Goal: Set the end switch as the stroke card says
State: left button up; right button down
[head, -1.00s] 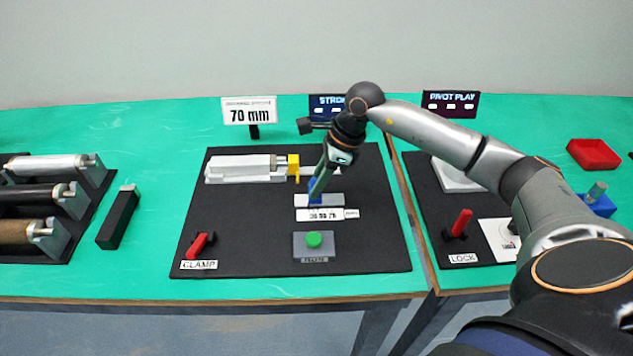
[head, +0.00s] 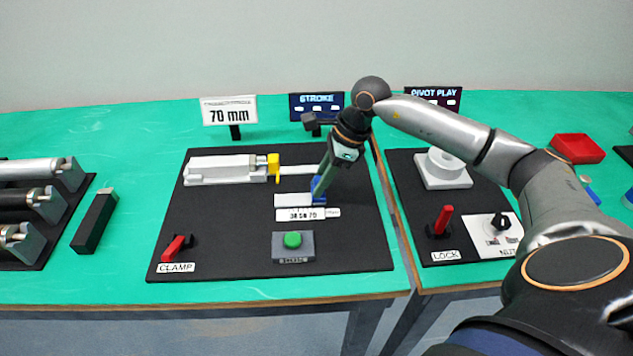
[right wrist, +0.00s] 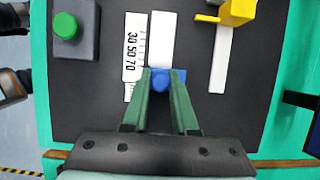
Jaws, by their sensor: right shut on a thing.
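The stroke card (head: 229,111) stands behind the board and reads "70 mm". The end switch, a blue slider (head: 319,196), sits at the right end of its short white rail (head: 287,200), beside the 70 end of the printed scale (head: 300,214). In the right wrist view the blue slider (right wrist: 160,82) is between the green fingers, level with about the 70 mark. My right gripper (head: 321,182) reaches down from above and is shut on it; the fingers hide part of it. My left gripper is not in view.
A white cylinder (head: 218,169) with a yellow end piece (head: 273,166) lies behind the rail. A green button (head: 292,240) is in front, and a red clamp lever (head: 175,247) is at front left. The neighbouring board (head: 408,170) lies right.

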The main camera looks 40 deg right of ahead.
jog(key=shift+s+d, duration=0.1)
jog(key=shift+d, duration=0.15)
jog(key=c, duration=0.9)
grip_release()
jog(key=shift+o, duration=1)
jog(key=shift+a, duration=0.1)
jog(key=shift+r, duration=0.2)
jog(key=v, duration=1.2)
